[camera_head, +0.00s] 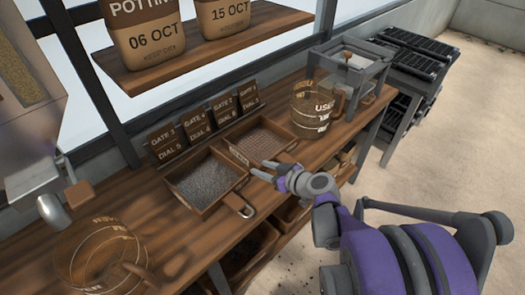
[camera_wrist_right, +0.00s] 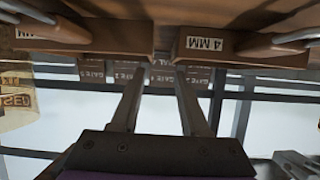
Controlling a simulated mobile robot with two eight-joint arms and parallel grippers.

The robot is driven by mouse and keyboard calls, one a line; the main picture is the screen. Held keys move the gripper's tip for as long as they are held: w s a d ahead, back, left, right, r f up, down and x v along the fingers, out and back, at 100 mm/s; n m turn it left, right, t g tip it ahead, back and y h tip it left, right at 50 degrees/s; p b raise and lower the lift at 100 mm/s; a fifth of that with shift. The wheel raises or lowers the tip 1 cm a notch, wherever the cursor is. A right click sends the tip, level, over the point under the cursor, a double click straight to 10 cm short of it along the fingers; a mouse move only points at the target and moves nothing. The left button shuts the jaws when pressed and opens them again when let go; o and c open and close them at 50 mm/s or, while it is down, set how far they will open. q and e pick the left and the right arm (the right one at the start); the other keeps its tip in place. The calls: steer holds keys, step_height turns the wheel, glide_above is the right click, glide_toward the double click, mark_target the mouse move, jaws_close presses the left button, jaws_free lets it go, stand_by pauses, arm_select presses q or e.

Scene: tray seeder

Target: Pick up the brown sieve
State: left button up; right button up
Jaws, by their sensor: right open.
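Two wooden-framed sieves lie side by side on the bench in the head view. The right one has a brown mesh and a pale label on its wall (camera_head: 238,156); the left one has a dark grey mesh in a brown frame (camera_head: 226,203) and a metal loop handle at its front. My right gripper (camera_head: 262,171) is open and empty, by the front of the brown-meshed sieve, whose handle I cannot make out. In the right wrist view, the open fingers (camera_wrist_right: 163,78) point toward the gap between two wooden blocks, one labelled 4 MM (camera_wrist_right: 240,46). My left gripper is not in view.
Gate and dial cards (camera_head: 198,124) stand behind the sieves. A jug marked USED (camera_head: 312,112) stands right of them, a clear jug (camera_head: 95,255) at front left. A metal-framed stand (camera_head: 350,72) is at the far right end. A shelf (camera_head: 200,50) hangs above.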

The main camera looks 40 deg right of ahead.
mark_target(248, 158)
steer(key=w, duration=0.1)
steer(key=w+f, duration=0.1)
steer(key=w, duration=0.2)
steer(key=shift+w+d+f+b, duration=0.3)
steer(key=shift+w+d+f, duration=0.05)
steer(key=shift+w+d, duration=0.05)
steer(key=shift+d+b+x, duration=0.1)
steer(key=shift+b+x, duration=0.05)
steer(key=shift+x, duration=1.35)
steer(key=shift+d+b+x, duration=0.15)
steer(key=shift+x, duration=1.35)
jaws_close()
